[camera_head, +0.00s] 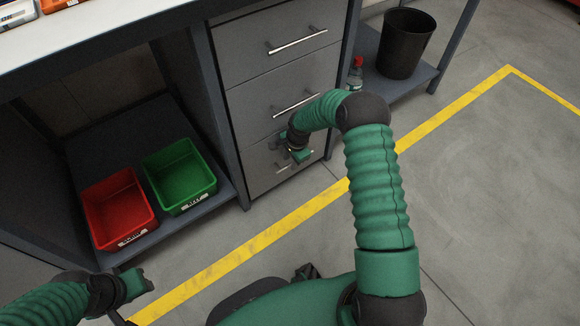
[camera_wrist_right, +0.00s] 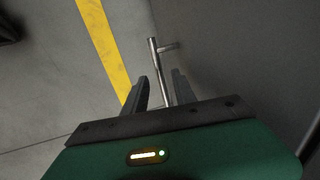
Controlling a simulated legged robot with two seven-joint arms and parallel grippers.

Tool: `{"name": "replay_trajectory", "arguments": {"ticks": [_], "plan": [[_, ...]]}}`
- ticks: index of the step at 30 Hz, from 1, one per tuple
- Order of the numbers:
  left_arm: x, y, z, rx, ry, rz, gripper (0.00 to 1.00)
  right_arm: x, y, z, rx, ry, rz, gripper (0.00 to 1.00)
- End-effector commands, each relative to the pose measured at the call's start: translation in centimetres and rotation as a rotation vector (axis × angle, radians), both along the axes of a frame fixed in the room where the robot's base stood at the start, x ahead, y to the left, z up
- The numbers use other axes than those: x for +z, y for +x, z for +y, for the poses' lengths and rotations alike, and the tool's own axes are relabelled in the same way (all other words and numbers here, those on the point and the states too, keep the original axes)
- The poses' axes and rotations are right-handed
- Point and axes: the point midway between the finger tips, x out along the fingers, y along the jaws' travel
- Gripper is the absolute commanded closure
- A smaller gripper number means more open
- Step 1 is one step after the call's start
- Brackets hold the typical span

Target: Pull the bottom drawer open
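The bottom drawer (camera_head: 262,178) is the lowest grey front of the cabinet and looks flush with the drawers above. Its metal bar handle (camera_head: 283,166) is mostly hidden behind my right gripper (camera_head: 291,154) in the head view. In the right wrist view, the handle (camera_wrist_right: 155,62) runs down between the two fingers of my right gripper (camera_wrist_right: 161,92). The fingers are apart, one on each side of the bar, with gaps visible. My left gripper (camera_head: 138,284) is at the lower left, away from the cabinet; its finger opening is unclear.
Two more drawers with bar handles (camera_head: 297,41) (camera_head: 296,103) sit above. A red bin (camera_head: 117,211) and a green bin (camera_head: 180,177) stand on the left shelf. A black bucket (camera_head: 405,43) and a bottle (camera_head: 355,75) are at right. Floor before the drawers is clear, with a yellow line (camera_head: 262,238).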

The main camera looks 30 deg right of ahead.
Motion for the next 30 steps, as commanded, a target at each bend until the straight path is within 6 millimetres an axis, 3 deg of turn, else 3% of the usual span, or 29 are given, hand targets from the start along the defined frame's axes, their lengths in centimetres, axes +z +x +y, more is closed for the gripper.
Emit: {"name": "replay_trajectory", "arguments": {"ticks": [1,3,11,18,30], "plan": [[-0.96,0.00,0.00,0.000,0.000,0.000,0.64,-1.13,0.13,0.00,-0.002,0.001,0.000,0.67],[-1.17,0.00,0.00,0.000,0.000,0.000,0.64,-1.45,0.25,0.01,-0.001,0.000,-0.001,0.67],[-1.01,0.01,0.00,0.000,0.000,0.000,0.64,-1.35,0.31,0.04,0.000,0.000,0.000,0.67],[-1.02,0.01,0.00,0.000,0.000,0.000,0.64,-1.36,0.30,0.04,0.001,0.000,0.000,0.99],[-1.02,0.01,0.00,0.000,0.000,0.000,0.64,-1.37,0.28,0.05,0.001,0.000,0.000,1.00]]}}
